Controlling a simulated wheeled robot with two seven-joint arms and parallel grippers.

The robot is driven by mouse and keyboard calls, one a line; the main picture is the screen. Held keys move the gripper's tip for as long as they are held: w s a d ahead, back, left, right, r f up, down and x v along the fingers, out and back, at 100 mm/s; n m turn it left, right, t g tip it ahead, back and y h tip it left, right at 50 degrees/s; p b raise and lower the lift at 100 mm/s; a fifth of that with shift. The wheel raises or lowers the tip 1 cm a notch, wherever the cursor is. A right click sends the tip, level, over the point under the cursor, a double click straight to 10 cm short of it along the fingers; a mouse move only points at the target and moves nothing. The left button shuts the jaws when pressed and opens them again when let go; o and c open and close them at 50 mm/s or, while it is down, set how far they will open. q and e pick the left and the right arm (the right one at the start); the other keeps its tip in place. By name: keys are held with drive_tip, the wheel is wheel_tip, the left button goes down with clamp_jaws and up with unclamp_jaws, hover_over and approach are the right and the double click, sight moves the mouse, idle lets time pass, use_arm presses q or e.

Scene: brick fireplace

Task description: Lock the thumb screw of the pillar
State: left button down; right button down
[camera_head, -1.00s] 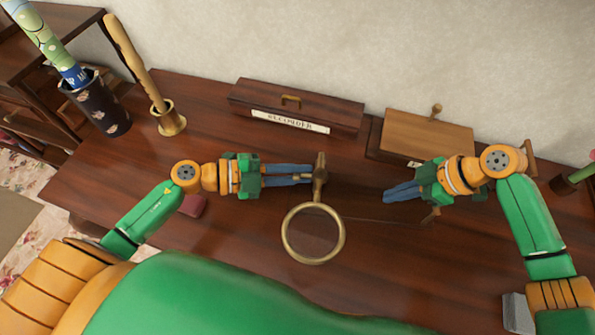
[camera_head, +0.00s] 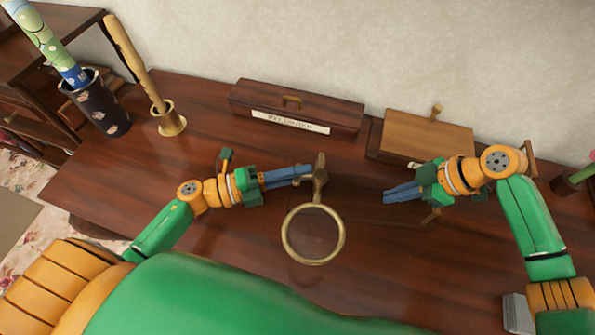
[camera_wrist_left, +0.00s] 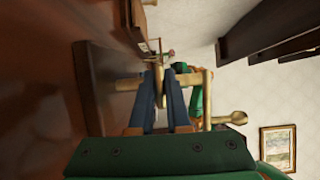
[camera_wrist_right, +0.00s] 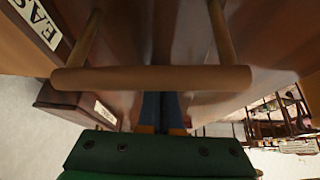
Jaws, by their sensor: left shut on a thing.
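The brass pillar (camera_head: 320,178) stands mid-table, with a round brass ring (camera_head: 287,232) on its near side. It also shows as a brass rod in the left wrist view (camera_wrist_left: 208,95). My left gripper (camera_head: 306,172) has its blue fingers at the pillar's left side, shut on what appears to be the thumb screw. The fingertips and a small brass part between them (camera_wrist_left: 160,78) show in the left wrist view; the screw is mostly hidden. My right gripper (camera_head: 388,197) is right of the pillar, apart from it, fingers together. A wooden handle covers its fingertips in the right wrist view.
A dark long box with a label (camera_head: 298,103) and a lighter wooden box (camera_head: 428,134) stand at the back. A brass holder (camera_head: 170,122) and a dark vase (camera_head: 100,105) are at the left. The table front around the ring is clear.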

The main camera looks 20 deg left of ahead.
idle(0.5)
use_arm(q)
drive_tip(key=c, duration=0.9)
unclamp_jaws()
drive_tip(key=v, duration=1.2)
drive_tip(key=shift+a, duration=0.15)
use_arm(e)
drive_tip(key=shift+f, duration=0.1)
use_arm(q)
drive_tip(key=shift+w+r+p, duration=0.1)
drive_tip(key=shift+r+p, duration=0.45)
drive_tip(key=shift+p, duration=0.05)
use_arm(e)
drive_tip(key=shift+r, duration=0.6)
wheel_tip(320, 180, up, 5)
drive_tip(key=p, duration=0.5)
drive_tip(key=shift+r, duration=0.1)
use_arm(q)
wheel_tip(320, 180, up, 5)
drive_tip(key=shift+f, duration=0.1)
